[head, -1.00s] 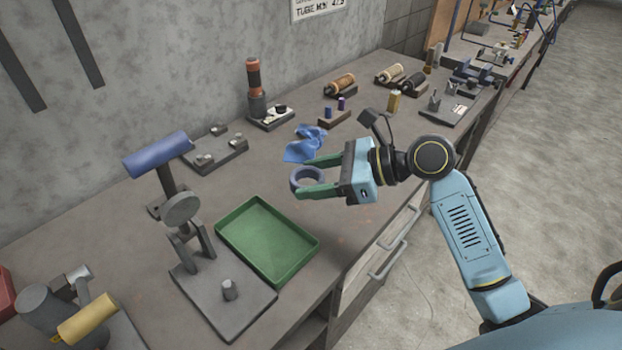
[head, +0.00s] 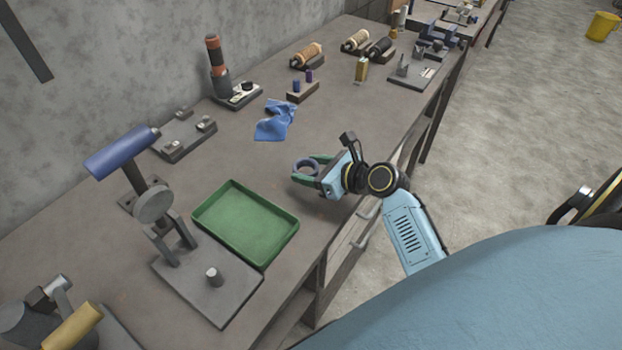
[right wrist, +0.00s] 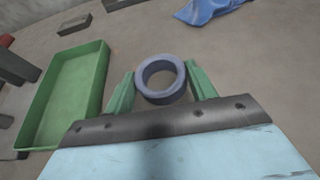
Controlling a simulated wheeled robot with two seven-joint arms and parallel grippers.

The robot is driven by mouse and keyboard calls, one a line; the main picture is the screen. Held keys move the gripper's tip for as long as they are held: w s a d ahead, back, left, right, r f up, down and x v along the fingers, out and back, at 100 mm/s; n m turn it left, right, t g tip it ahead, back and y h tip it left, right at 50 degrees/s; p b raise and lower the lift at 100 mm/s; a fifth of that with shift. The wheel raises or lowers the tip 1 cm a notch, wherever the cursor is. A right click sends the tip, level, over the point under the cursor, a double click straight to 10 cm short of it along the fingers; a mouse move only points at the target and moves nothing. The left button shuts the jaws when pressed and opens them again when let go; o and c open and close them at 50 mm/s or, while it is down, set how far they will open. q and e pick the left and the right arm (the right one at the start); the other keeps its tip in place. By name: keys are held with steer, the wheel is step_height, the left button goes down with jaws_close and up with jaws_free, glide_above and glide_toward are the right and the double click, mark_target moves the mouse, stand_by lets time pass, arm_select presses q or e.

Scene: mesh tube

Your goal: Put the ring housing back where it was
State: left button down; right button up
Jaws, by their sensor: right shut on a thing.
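The ring housing is a blue-grey ring (head: 305,167) between the green fingers of my right gripper (head: 306,170). The gripper is shut on it and holds it above the bench, right of the green tray. In the right wrist view the ring (right wrist: 161,99) sits between both fingers, its round hole facing the camera. My left gripper is not in view.
The empty green tray (head: 203,217) lies near the bench's front edge. A blue cloth (head: 274,121) lies behind the gripper. A fixture plate (head: 172,148) lies near the wall. Bare bench lies between cloth and tray.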

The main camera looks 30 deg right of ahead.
step_height(320, 180, down, 3)
steer(key=shift+r+b, duration=0.1)
steer(key=shift+b, duration=0.35)
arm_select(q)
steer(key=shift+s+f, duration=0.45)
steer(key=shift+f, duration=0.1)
arm_select(e)
steer(key=o, duration=1.3)
steer(key=shift+f, duration=0.2)
steer(key=shift+r, duration=0.15)
arm_select(q)
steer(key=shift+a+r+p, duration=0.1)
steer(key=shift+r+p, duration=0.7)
steer(key=shift+p, duration=0.1)
arm_select(e)
steer(key=v, duration=1.2)
